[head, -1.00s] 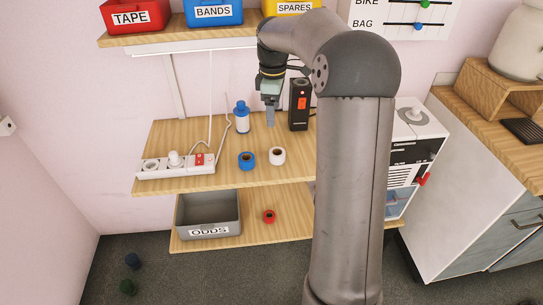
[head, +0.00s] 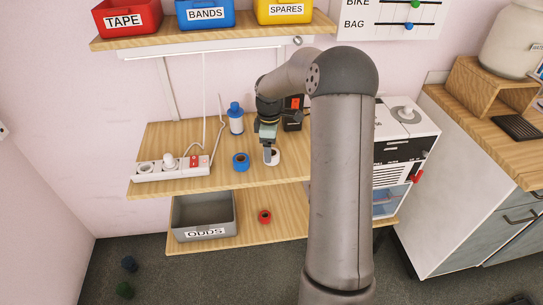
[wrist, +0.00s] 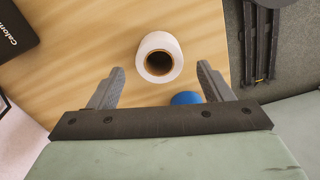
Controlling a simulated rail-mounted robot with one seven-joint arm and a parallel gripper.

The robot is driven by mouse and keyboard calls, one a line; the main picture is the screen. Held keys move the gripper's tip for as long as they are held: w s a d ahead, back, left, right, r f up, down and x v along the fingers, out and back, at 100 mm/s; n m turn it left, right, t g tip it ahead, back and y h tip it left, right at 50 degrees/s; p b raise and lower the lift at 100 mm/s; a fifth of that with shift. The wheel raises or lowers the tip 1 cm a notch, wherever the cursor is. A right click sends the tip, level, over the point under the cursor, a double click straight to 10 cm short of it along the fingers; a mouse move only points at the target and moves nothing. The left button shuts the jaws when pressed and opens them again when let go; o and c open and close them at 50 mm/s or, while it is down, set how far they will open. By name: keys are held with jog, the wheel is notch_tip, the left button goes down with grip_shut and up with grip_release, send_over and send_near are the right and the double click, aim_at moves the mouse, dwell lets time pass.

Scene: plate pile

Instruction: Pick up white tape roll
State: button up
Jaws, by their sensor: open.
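The white tape roll (head: 274,157) stands on the upper wooden shelf board, partly hidden by my gripper in the head view. In the wrist view the white tape roll (wrist: 160,57) lies just beyond the fingertips, its dark hole facing the camera. My gripper (head: 269,156) is open and points down over the roll. In the wrist view my gripper (wrist: 159,77) has its two grey fingers apart, one on each side of the roll's near part, with nothing between them touching visibly.
A blue tape roll (head: 241,162) sits close left of the white one; it also shows by the right finger (wrist: 186,98). A blue-capped bottle (head: 235,120), a black device (head: 293,118) and a power strip (head: 172,170) share the board. A red roll (head: 264,216) and grey bin (head: 205,216) are below.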

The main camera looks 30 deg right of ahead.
notch_tip(320, 180, down, 3)
jog(key=shift+f, duration=0.15)
jog(key=shift+c, duration=0.3)
jog(key=c, duration=1)
